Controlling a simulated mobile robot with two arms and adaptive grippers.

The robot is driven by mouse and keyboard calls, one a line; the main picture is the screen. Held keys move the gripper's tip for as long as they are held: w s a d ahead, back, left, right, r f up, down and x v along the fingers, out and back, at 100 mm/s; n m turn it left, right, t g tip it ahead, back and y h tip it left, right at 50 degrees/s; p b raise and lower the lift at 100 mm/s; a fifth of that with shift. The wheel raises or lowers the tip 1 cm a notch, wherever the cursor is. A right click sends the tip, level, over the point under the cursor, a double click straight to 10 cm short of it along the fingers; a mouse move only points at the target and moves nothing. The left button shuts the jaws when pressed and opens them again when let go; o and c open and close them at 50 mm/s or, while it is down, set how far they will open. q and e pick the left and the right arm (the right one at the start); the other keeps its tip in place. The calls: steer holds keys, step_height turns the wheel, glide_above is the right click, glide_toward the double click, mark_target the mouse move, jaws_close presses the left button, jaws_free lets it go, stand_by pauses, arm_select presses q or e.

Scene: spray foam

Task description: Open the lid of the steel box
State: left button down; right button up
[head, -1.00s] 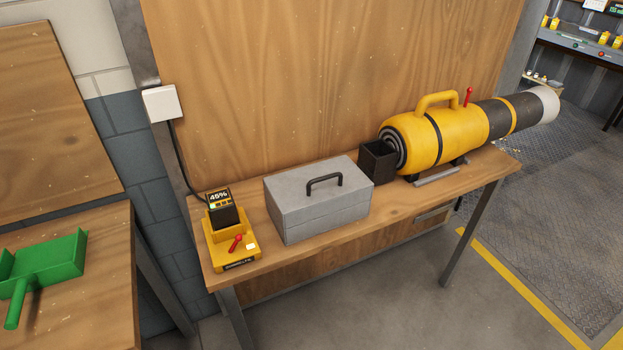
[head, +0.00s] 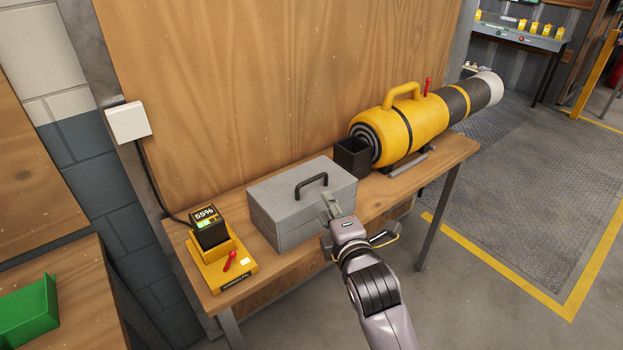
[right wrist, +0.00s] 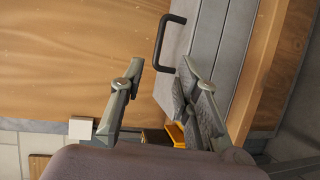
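The steel box (head: 290,225) is a grey box with a black handle (head: 311,184) on its lid (head: 285,186). It stands on the wooden bench and its lid is closed. My right gripper (head: 331,206) is at the front right of the box, close to the lid's front edge; whether it touches cannot be told. In the right wrist view the two fingers of the right gripper (right wrist: 161,66) are apart with nothing held between them. The box (right wrist: 207,50) and its handle (right wrist: 166,42) lie beyond the fingertips. My left gripper is not in view.
A yellow charger (head: 228,266) with a display stands left of the box. A black bin (head: 352,157) and a large yellow cylindrical machine (head: 405,127) stand to its right. A green tray (head: 28,312) is at the lower left. Floor in front of the bench is clear.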

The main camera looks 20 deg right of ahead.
mark_target(312, 180)
steer(key=w+f, duration=0.1)
steer(key=w, duration=0.3)
steer(key=w+p, duration=0.1)
steer(key=w, duration=0.4)
steer(key=w+f, duration=0.1)
steer(key=w, duration=0.3)
steer(key=shift+w+d+f, duration=0.2)
steer(key=shift+w+f, duration=0.15)
steer(key=shift+c, duration=0.5)
jaws_close()
steer(key=shift+p, duration=0.3)
